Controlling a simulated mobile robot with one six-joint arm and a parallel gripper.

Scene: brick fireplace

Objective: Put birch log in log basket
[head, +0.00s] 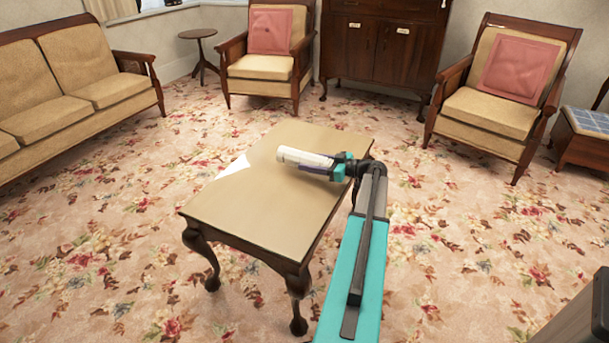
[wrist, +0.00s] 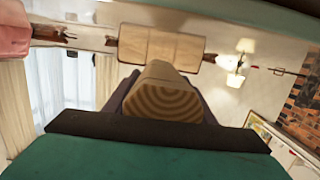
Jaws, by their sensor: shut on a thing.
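The birch log (head: 303,156) is a pale, whitish cylinder over the table in the head view. My gripper (head: 325,170) is shut on it and holds it roughly level, with one end pointing left. In the wrist view the log (wrist: 165,100) shows its cut end with brown rings, between the dark fingers. I cannot tell for sure how far the log is above the table top. No log basket can be made out in either view.
A small wooden table (head: 262,215) stands below my gripper, with a white patch (head: 232,166) at its left edge. Two armchairs (head: 492,105), a sofa (head: 75,75) and a cabinet (head: 375,45) stand around. A dark brown object (head: 585,315) is cut off at the lower right. Carpet between is clear.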

